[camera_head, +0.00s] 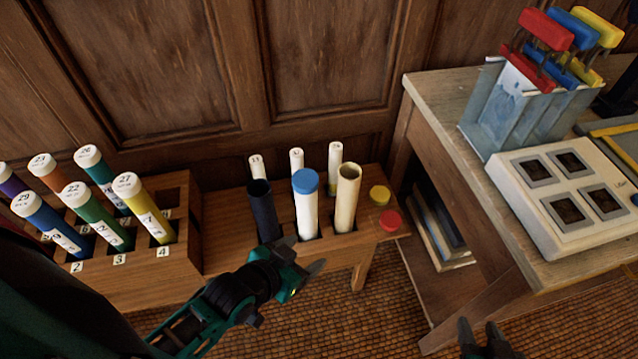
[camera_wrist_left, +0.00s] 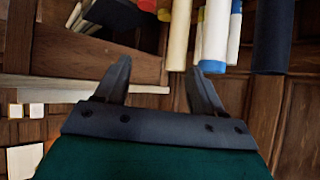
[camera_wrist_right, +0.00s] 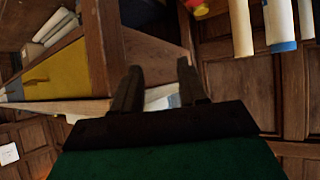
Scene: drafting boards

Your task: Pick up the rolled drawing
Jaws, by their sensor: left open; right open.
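A wooden holder (camera_head: 225,262) carries a dark blue open tube (camera_head: 264,212), a white tube with a blue cap (camera_head: 306,211) and a cream open-topped tube (camera_head: 346,200). Three thinner white rolls or tubes with numbered ends stand behind, one at the right (camera_head: 334,165). I cannot tell for sure which is the rolled drawing; no sheet shows plainly. My left gripper (camera_head: 303,258) is open and empty in front of the holder, below the cream tube; the left wrist view shows that tube (camera_wrist_left: 181,35) beyond the jaws. My right gripper (camera_head: 478,325) is open and empty at the bottom right.
A rack of coloured capped tubes (camera_head: 178,275) stands left. A wooden table (camera_head: 440,110) at right bears a white device (camera_head: 560,225) and a tool stand (camera_head: 520,120). Wood panelling is behind.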

